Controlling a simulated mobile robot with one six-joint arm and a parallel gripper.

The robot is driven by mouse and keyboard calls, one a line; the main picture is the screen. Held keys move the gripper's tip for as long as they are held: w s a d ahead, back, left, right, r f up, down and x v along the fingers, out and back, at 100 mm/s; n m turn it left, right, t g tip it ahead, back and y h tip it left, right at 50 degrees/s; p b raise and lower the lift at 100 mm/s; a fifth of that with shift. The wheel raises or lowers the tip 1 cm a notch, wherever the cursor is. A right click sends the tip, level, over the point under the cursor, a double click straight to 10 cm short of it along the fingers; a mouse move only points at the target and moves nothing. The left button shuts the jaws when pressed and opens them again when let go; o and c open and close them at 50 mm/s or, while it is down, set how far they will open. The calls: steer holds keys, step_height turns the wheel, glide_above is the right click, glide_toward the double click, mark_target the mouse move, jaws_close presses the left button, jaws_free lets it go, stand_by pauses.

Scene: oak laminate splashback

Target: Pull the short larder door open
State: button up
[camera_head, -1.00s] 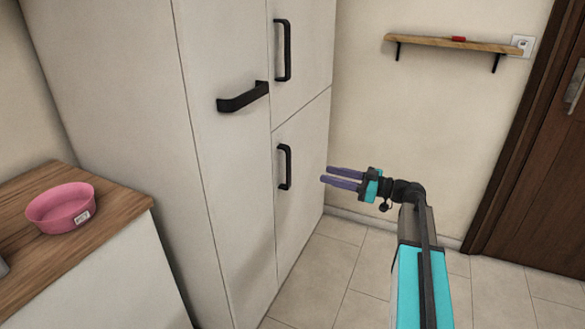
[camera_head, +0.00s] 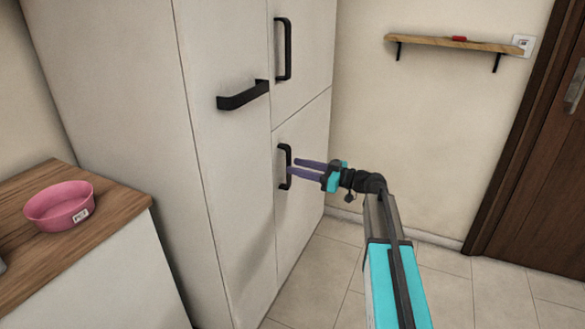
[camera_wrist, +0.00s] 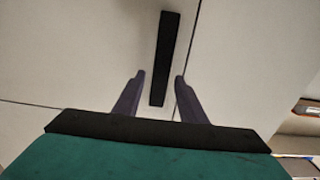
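The short larder door (camera_head: 306,205) is the lower right white door of the tall cabinet, and it looks shut. Its black vertical bar handle (camera_head: 284,167) is near the door's left edge. My gripper (camera_head: 293,167) is at the handle, with its purple fingers pointing at it. In the wrist view my gripper (camera_wrist: 160,80) is open, and the black handle (camera_wrist: 165,58) lies between the two fingers' lines, its lower end near the fingertips. I cannot tell whether the fingers touch it.
An upper door with a black handle (camera_head: 283,49) and a tall left door with a black handle (camera_head: 243,95) adjoin it. A pink bowl (camera_head: 60,205) stands on a wooden counter (camera_head: 120,205) at left. A wall shelf (camera_head: 450,43) hangs at right. The tiled floor (camera_head: 320,285) is clear.

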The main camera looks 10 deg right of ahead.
steer(key=shift+x, duration=0.95)
steer(key=shift+c, duration=0.3)
jaws_close()
steer(key=shift+s, duration=0.1)
